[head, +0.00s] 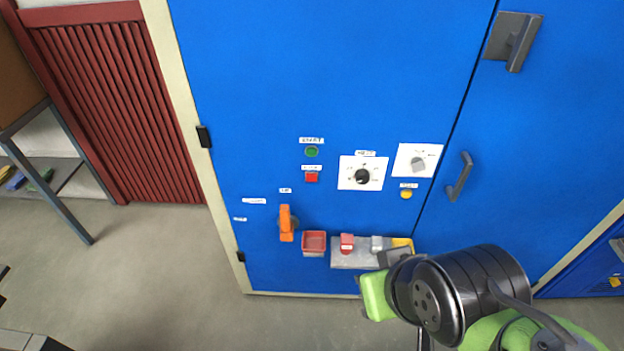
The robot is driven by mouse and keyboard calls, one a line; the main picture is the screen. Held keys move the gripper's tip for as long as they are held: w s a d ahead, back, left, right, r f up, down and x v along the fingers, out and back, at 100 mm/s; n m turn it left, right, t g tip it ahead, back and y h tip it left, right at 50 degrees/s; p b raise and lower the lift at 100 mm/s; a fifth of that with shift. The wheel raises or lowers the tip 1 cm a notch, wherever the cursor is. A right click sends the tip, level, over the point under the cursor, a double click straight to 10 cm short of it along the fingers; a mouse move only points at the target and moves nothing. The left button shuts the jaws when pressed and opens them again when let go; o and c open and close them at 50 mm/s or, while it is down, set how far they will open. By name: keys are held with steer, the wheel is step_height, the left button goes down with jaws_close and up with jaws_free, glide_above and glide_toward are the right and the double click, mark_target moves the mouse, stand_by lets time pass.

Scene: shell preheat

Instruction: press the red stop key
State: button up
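Nothing covers the red key.
An orange handle (286,223), a red bin (314,242) and a grey tray (350,259) with small items sit below the key. Two white dial plates (347,184) (403,168) and a yellow button (406,195) are to its right. Door handles (459,177) stick out farther right.

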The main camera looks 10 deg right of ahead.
jaws_close()
stand_by(1.3)
